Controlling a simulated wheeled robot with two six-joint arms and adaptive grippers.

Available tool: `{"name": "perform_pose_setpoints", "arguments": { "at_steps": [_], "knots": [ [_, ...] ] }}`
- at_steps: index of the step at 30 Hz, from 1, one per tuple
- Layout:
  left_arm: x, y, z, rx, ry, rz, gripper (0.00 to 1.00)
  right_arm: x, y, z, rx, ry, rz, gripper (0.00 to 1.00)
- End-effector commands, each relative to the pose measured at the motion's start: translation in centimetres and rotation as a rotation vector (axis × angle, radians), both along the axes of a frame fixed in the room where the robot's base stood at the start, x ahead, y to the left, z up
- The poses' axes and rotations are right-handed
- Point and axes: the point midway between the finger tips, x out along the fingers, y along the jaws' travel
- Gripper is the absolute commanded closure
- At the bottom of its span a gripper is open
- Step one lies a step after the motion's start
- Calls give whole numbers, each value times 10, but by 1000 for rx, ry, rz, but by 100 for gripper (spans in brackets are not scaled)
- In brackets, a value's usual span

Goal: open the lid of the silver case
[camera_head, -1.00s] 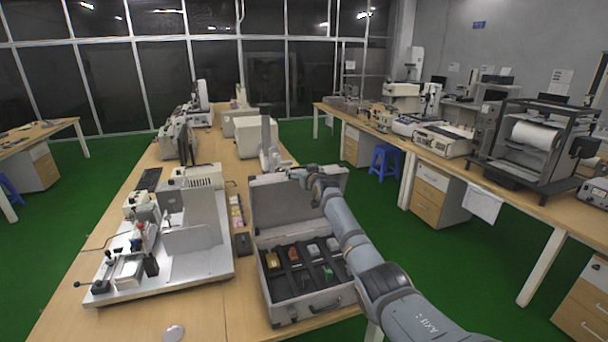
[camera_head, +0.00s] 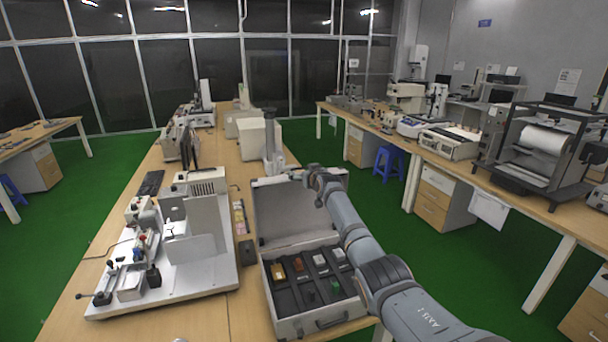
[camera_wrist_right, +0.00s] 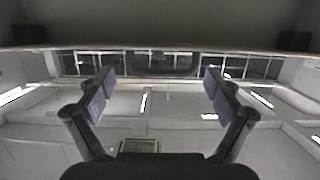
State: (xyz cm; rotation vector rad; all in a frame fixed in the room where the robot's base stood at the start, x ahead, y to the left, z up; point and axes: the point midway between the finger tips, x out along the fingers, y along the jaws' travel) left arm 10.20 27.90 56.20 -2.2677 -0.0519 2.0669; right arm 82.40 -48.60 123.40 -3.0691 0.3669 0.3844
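The silver case (camera_head: 318,323) stands on the right part of the middle table. Its lid (camera_head: 290,215) is up and leans back, so the inside shows. Small coloured items (camera_head: 298,264) sit in the dark insert. My right arm reaches in from the lower right, across the case, to the lid's upper edge. My right gripper is hard to make out there. In the right wrist view its two fingers (camera_wrist_right: 158,78) are spread wide with nothing between them. I cannot tell whether it touches the lid. My left gripper is out of view.
A white test rig (camera_head: 180,265) with levers stands left of the case. Small coloured boxes (camera_head: 239,218) and a dark block (camera_head: 247,250) lie between them. A white instrument (camera_head: 272,150) stands behind the lid. The near table strip is clear.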

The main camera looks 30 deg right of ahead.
Motion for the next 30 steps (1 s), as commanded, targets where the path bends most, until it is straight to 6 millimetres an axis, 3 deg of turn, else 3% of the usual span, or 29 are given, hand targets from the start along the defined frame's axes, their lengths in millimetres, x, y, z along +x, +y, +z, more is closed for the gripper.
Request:
{"name": "perform_pose_setpoints", "arguments": {
  "at_steps": [8, 14, 30],
  "knots": [
    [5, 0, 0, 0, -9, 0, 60, 0, 1, -1, 2, 2, 2, 8],
    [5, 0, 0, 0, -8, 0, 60, -13, 3, 1, 0, 0, 2, 8],
    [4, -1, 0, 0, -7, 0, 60, -99, 23, 24, -3, 2, 1, 8]
  ]
}}
